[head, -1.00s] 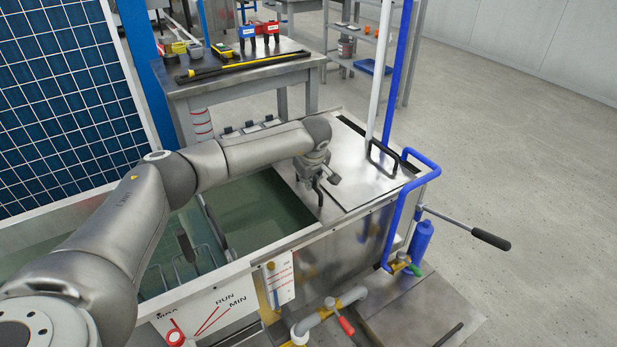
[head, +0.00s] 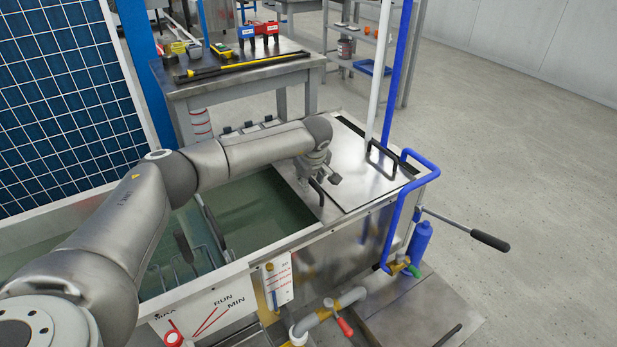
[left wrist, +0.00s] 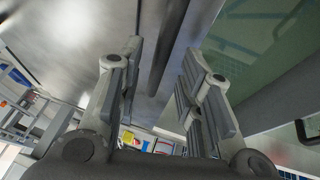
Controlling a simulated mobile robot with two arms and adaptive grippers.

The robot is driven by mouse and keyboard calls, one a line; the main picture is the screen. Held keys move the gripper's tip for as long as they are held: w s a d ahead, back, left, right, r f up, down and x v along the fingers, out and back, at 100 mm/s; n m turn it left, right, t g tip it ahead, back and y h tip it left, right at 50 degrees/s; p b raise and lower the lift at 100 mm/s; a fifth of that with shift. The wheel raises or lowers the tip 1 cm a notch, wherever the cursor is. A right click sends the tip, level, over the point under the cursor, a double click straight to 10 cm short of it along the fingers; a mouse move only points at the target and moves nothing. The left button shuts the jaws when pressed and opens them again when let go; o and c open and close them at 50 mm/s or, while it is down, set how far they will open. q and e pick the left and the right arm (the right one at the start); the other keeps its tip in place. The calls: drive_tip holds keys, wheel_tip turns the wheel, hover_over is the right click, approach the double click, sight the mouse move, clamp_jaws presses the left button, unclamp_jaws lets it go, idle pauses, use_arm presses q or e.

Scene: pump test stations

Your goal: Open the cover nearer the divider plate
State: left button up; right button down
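The tank has two metal covers at its right end. The cover nearer the divider plate (head: 289,181) lies flat beside the open water, with a dark bar handle (head: 316,190). The divider plate (head: 212,226) stands as a thin upright edge in the tank. The other cover (head: 366,185) lies flat to the right with a black handle (head: 382,160). My left gripper (head: 322,178) is low over the nearer cover, at its handle. In the left wrist view the fingers (left wrist: 160,88) are apart, with the dark handle bar (left wrist: 168,48) showing between them. My right gripper is out of view.
Green water (head: 258,212) fills the open tank left of the covers. A blue pipe rail (head: 410,190) and a lever (head: 465,225) stand at the right end. A workbench (head: 240,85) with tools stands behind. The floor at right is clear.

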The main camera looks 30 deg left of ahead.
use_arm(q)
drive_tip(key=v, duration=1.2)
